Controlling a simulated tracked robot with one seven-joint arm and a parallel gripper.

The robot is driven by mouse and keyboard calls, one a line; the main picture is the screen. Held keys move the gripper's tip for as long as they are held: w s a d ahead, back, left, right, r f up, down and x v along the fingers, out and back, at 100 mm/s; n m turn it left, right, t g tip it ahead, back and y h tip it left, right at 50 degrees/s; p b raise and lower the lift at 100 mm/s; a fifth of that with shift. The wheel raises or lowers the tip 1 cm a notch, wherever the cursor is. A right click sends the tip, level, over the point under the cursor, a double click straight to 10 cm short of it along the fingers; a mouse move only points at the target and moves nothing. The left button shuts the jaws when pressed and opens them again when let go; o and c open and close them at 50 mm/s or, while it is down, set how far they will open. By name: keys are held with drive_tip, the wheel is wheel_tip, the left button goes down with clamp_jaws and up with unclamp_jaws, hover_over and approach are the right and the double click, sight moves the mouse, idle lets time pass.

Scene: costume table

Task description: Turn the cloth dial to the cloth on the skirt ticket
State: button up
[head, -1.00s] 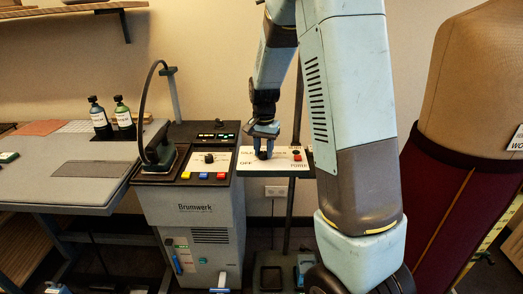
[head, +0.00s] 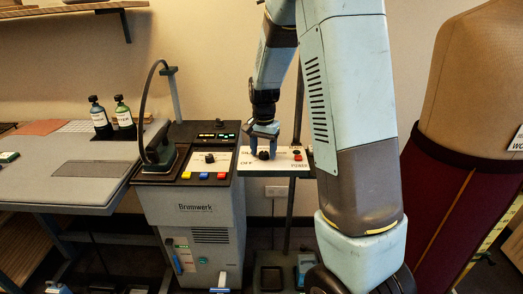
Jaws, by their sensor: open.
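The Brumwerk ironing station (head: 195,209) stands left of centre and has a black dial (head: 209,158) on a white plate; the marks around it are too small to read. My gripper (head: 264,154) points down to the right of it, over a separate white panel (head: 245,166) lettered OFF and POWER. Its jaws are open, one on each side of a black knob (head: 263,155) on that panel; I cannot tell whether they touch it. A white ticket (head: 517,143) hangs on the dark red skirt (head: 450,215) at the right edge; it is cut off, with only "WO" showing.
An iron (head: 160,147) stands on the station's left, its cord arching above. Yellow, red and blue buttons (head: 204,176) lie below the dial. A red button (head: 297,156) is on the white panel. Two bottles (head: 122,115) stand on the left table (head: 40,180).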

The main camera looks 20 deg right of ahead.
sight(263, 152)
drive_tip(key=shift+r, duration=0.1)
wheel_tip(263, 152, up, 14)
drive_tip(key=shift+f, duration=0.25)
idle(0.6)
drive_tip(key=s+r+n+t, duration=0.2)
drive_tip(key=s+r+n, duration=0.1)
drive_tip(key=s, duration=1.1)
drive_tip(key=s+r+n+t, duration=0.3)
drive_tip(key=s+r+n, duration=0.1)
drive_tip(key=s, duration=1)
drive_tip(key=shift+s+a+r+n+t, duration=0.2)
drive_tip(key=shift+s+a+n+t, duration=0.1)
drive_tip(key=shift+n, duration=0.2)
idle(2.6)
